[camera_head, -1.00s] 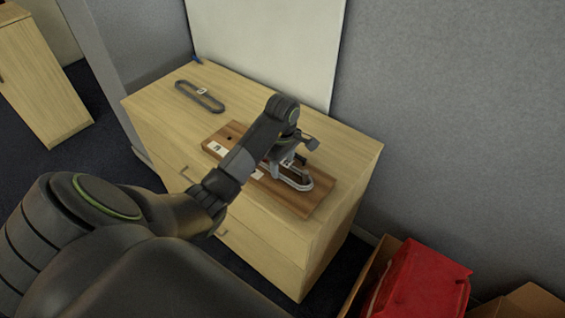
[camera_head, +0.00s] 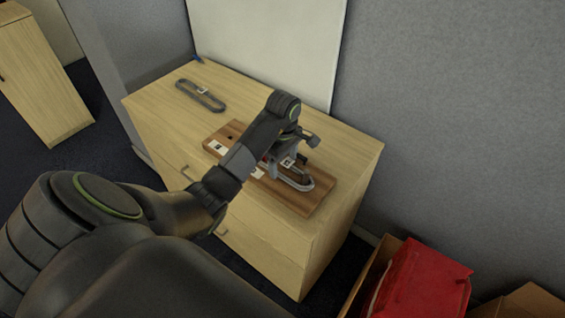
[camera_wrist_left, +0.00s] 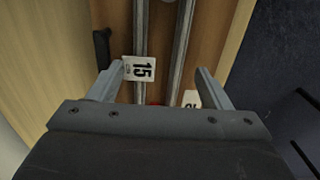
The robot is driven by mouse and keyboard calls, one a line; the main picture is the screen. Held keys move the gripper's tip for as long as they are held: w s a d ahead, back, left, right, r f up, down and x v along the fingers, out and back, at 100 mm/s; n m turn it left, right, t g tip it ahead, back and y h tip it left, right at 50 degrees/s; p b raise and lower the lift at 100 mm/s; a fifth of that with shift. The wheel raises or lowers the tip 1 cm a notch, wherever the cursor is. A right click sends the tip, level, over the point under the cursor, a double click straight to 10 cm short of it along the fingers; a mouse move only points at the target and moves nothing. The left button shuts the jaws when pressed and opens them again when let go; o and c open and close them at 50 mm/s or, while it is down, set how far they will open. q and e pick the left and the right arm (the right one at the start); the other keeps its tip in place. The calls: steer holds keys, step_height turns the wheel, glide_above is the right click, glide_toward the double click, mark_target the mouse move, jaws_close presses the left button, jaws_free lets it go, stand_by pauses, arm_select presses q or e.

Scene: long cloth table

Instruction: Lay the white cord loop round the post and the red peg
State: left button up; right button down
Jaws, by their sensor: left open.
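The pale cord loop (camera_head: 298,185) lies over the brown wooden board (camera_head: 310,205), its rounded end towards the board's near right. In the left wrist view two straight strands of the loop (camera_wrist_left: 180,50) run side by side between my fingers. A small bit of red, seemingly the red peg (camera_wrist_left: 155,103), shows between the strands near the gripper body. My left gripper (camera_head: 289,166) is open just over the board; its fingers (camera_wrist_left: 157,80) stand apart outside the strands. The post is not clearly visible; I cannot tell whether the loop is round it. The right gripper is not in view.
A dark grey loop (camera_head: 200,96) with a pale tag lies at the back left of the wooden cabinet top (camera_head: 345,150). White labels (camera_wrist_left: 140,68) are on the board. A white panel (camera_head: 270,45) stands behind.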

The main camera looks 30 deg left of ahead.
arm_select(q)
steer(key=r, duration=0.3)
steer(key=shift+w+r+p, duration=0.15)
steer(key=shift+w+p, duration=0.1)
steer(key=shift+p, duration=0.05)
step_height(320, 180, up, 13)
steer(key=p, duration=1.3)
steer(key=shift+s+r+p, duration=0.2)
steer(key=shift+s+p, duration=0.1)
